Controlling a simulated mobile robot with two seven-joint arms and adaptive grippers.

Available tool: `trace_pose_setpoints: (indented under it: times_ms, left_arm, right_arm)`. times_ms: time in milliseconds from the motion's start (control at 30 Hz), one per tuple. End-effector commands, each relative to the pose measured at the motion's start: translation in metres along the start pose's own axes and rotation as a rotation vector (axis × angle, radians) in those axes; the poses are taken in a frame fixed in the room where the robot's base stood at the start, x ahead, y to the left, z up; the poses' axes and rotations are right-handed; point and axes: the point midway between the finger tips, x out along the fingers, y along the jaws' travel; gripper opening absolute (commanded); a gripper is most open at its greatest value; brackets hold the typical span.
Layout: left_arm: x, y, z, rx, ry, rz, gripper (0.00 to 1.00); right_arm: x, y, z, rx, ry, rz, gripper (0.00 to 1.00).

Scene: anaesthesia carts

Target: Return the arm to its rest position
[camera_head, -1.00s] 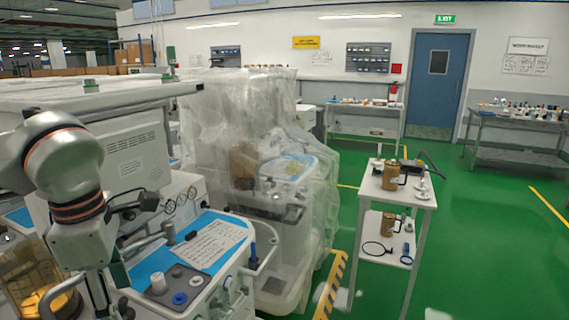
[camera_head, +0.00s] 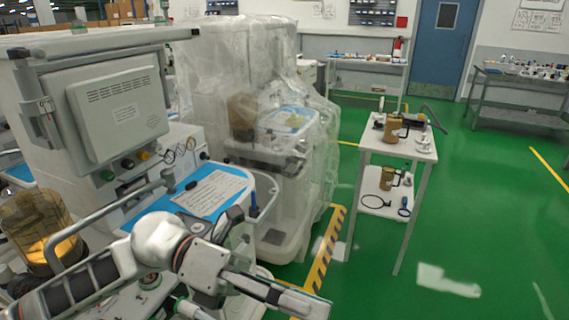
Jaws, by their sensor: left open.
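My left arm (camera_head: 160,240) comes in from the lower left and crosses low in front of the nearest anaesthesia cart. My left gripper (camera_head: 262,311) is at the bottom of the head view, pointing right and down. Its fingers are spread and I see nothing held between them; part of it is cut off by the lower edge. The cart (camera_head: 124,103) has a grey monitor housing, a blue worktop with a written sheet (camera_head: 212,191), and an amber canister (camera_head: 38,232) at its left. My right gripper is out of view.
A plastic-wrapped cart (camera_head: 300,190) stands beyond. A white trolley (camera_head: 374,160) to the right carries a brown jug (camera_head: 392,128) on top and another (camera_head: 387,179) on its lower shelf. Benches line the back wall. Green floor right of the trolley is clear.

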Motion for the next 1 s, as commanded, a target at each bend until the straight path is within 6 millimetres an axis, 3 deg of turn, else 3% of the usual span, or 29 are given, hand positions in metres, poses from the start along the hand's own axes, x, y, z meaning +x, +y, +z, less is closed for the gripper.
trace_pose_setpoints:
  times_ms: [133, 267, 400, 500, 567, 667, 767, 900, 1000]
  left_arm:
    - [-0.002, 0.007, 0.030, -0.181, -0.279, -0.155, 0.56]
    - [-0.024, 0.029, 0.054, -0.362, -0.533, -0.260, 0.56]
    - [-0.062, 0.075, 0.064, -0.583, -0.811, -0.348, 0.56]
    - [-0.095, 0.119, 0.054, -0.756, -1.012, -0.393, 0.56]
    - [-0.115, 0.149, 0.041, -0.865, -1.132, -0.413, 0.56]
    - [-0.145, 0.200, 0.004, -1.048, -1.325, -0.434, 0.56]
    - [-0.169, 0.245, -0.043, -1.217, -1.494, -0.441, 0.56]
    - [-0.191, 0.297, -0.122, -1.440, -1.707, -0.430, 0.56]
    - [-0.199, 0.324, -0.185, -1.590, -1.843, -0.413, 0.56]
  right_arm:
    - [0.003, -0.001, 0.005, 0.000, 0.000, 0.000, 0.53]
    - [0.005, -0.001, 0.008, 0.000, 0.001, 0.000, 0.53]
    - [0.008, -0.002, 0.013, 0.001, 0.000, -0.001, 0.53]
    - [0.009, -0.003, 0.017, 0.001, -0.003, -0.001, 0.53]
    - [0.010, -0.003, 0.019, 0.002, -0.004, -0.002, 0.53]
    - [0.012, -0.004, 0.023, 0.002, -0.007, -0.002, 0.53]
    - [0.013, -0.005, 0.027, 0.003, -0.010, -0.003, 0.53]
    - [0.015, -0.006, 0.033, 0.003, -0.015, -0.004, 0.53]
    - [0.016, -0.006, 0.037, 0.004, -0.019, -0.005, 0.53]
